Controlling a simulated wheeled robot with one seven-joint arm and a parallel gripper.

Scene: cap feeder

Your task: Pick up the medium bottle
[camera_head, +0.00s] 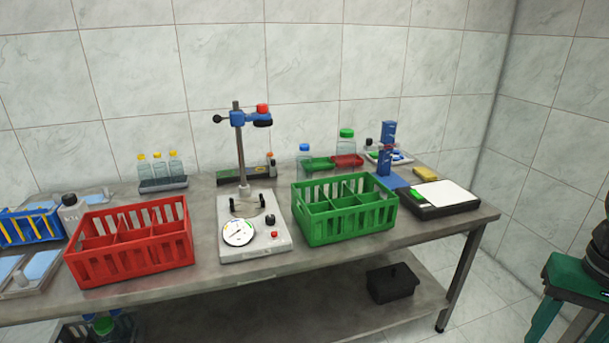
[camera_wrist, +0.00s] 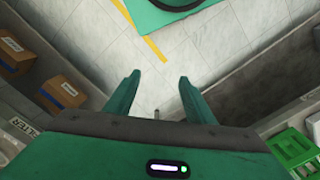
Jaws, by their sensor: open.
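Going by size, the medium bottle seems to be the clear blue-capped bottle (camera_head: 304,158), standing upright at the back of the table behind the green crate, which hides its lower part. A bigger green-capped bottle (camera_head: 346,146) stands to its right, and several smaller yellow-capped bottles (camera_head: 159,168) stand in a dark rack at the back left. My gripper (camera_head: 554,333) is at the right edge of the head view, off the table and far from the bottle. In the wrist view my gripper (camera_wrist: 158,76) is open and empty, above floor.
A green crate (camera_head: 345,224), a red crate (camera_head: 131,253) and a gauge stand (camera_head: 254,238) line the front of the table. A black scale (camera_head: 437,207) and a blue device (camera_head: 386,155) are at the right. Boxes (camera_wrist: 63,94) show in the wrist view.

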